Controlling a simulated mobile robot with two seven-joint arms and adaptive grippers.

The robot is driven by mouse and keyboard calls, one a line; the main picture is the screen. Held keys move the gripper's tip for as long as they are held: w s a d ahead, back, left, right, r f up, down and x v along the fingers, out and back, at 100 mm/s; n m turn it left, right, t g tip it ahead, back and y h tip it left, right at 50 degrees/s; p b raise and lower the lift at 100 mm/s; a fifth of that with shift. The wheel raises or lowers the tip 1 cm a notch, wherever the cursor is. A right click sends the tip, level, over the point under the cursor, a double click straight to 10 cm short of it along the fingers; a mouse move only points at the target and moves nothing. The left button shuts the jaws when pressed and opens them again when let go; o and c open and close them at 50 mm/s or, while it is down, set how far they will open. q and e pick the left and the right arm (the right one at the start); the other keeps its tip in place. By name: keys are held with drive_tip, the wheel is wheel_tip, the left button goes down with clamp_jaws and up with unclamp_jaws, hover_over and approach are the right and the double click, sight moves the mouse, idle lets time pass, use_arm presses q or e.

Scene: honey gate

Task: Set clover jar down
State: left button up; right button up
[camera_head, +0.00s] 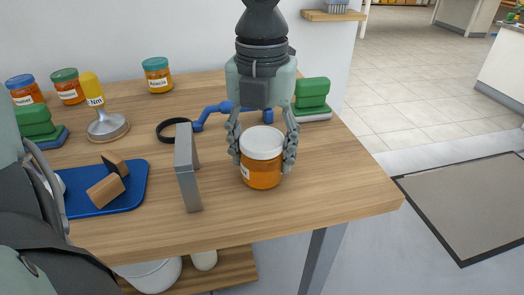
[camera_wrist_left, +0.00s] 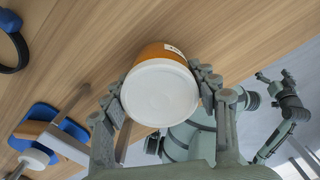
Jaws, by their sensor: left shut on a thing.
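The jar (camera_head: 261,172) of amber honey has a white lid and an unreadable, mostly hidden label. It is upright near the front right of the wooden table. My left gripper (camera_head: 262,150) comes down from above, shut around its sides, with fingers on either side of the lid. In the left wrist view the white lid (camera_wrist_left: 160,93) faces the camera between the fingers. I cannot tell whether the jar's base touches the table. My right arm seems to show in the left wrist view, but its fingers are too small to read.
A grey upright panel (camera_head: 188,168) stands just left of the jar. A blue tray (camera_head: 133,187) with wooden blocks lies further left. Behind are a yellow-topped stand (camera_head: 107,125), an Acacia jar (camera_head: 157,76), a black ring (camera_head: 173,131) and green blocks (camera_head: 312,92). The table's right corner is clear.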

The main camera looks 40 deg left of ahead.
use_arm(q)
drive_tip(key=o, duration=1.5)
drive_tip(key=shift+o, duration=0.2)
use_arm(e)
drive_tip(key=shift+r, duration=0.2)
use_arm(q)
drive_tip(key=shift+r, duration=0.1)
use_arm(e)
drive_tip(key=shift+r, duration=0.1)
use_arm(q)
drive_tip(key=shift+r+p, duration=0.15)
drive_tip(key=shift+p, duration=0.2)
wheel_tip(320, 180, up, 11)
drive_tip(key=shift+f, duration=0.1)
drive_tip(key=shift+r, duration=0.45)
use_arm(e)
wheel_tip(320, 180, down, 2)
drive_tip(key=shift+f, duration=0.2)
drive_tip(key=shift+w+r, duration=0.1)
